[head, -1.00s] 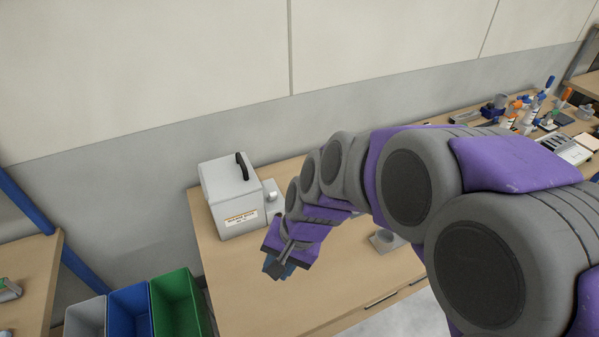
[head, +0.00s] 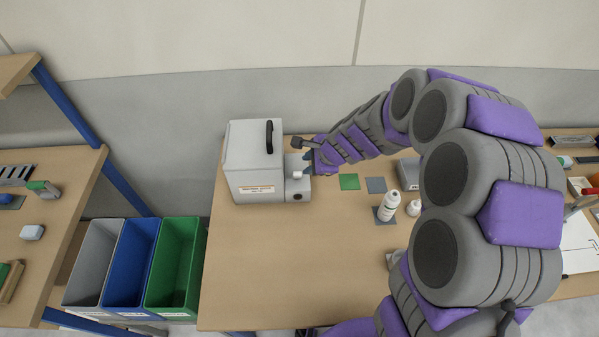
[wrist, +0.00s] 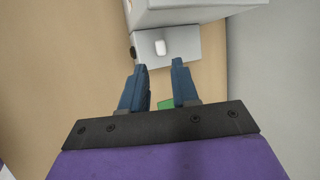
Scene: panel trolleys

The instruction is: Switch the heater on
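A light grey box (head: 250,165) with a black handle and an orange-and-white label stands at the back left of the workbench. I take it for the heater; the label is too small to read. A low grey unit on its right side (head: 297,188) carries a white switch or knob (head: 297,174). In the wrist view, the white switch (wrist: 161,47) lies beyond my fingertips, on the grey unit (wrist: 185,44). My gripper (wrist: 159,66) is open and empty, its blue fingers apart. In the head view, my gripper (head: 309,162) is just right of the unit; contact cannot be told.
Grey, blue and green bins (head: 174,265) stand left of the workbench (head: 270,270). A white bottle (head: 389,205) and green and grey squares (head: 349,182) are right of the box. The bench front is clear. The wall is close behind.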

